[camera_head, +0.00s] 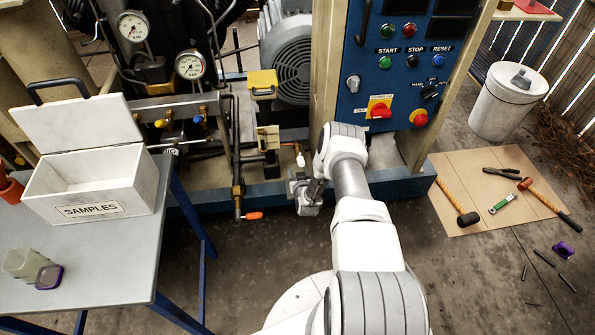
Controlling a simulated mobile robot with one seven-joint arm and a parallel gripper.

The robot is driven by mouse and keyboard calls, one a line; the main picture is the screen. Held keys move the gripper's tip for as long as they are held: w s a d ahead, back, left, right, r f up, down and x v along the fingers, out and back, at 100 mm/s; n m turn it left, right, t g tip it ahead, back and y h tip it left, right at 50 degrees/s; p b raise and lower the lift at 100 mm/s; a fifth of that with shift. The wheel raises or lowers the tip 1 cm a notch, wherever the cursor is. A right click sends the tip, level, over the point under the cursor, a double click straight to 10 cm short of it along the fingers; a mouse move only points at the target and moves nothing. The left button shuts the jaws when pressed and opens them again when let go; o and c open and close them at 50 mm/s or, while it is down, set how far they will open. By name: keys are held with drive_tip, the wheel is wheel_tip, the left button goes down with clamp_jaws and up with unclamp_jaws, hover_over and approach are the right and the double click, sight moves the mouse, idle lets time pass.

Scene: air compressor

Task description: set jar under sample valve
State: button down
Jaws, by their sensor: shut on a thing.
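My gripper (306,196) is low in front of the compressor's blue base, beside the panel post. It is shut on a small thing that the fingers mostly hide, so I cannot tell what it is. A pale see-through jar (22,263) is on the grey table at lower left, apart from my gripper, with a purple lid (49,277) against it. A valve with an orange handle (252,216) is at the foot of a vertical pipe, left of my gripper. Another small valve with a white tip (300,159) is just above my gripper. No label shows which is the sample valve.
An open white SAMPLES box (140,190) stands on the grey table (120,262). A blue control panel (400,75) rises behind my arm. Tools lie on a cardboard sheet (455,165) at right, with a purple piece (563,249) on the floor. A white bin (507,100) stands behind.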

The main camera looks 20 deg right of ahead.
drive_tip(key=shift+f, duration=0.65)
drive_tip(key=shift+c, duration=0.6)
unclamp_jaws()
drive_tip(key=shift+s, duration=0.1)
